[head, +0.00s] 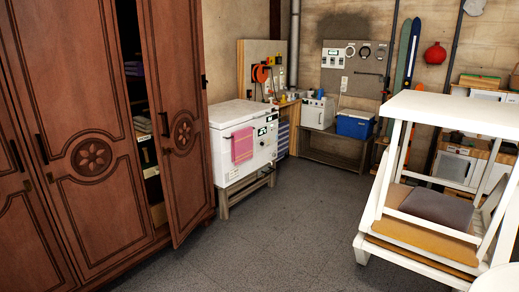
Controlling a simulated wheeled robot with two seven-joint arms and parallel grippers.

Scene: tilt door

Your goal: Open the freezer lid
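A wooden wardrobe (84,150) stands at the left, one door (176,110) swung open beside the freezer. A white frame with cushioned seat (420,230) fills the right. A blue cooler (354,124) sits behind. The grey floor (285,235) between is clear.

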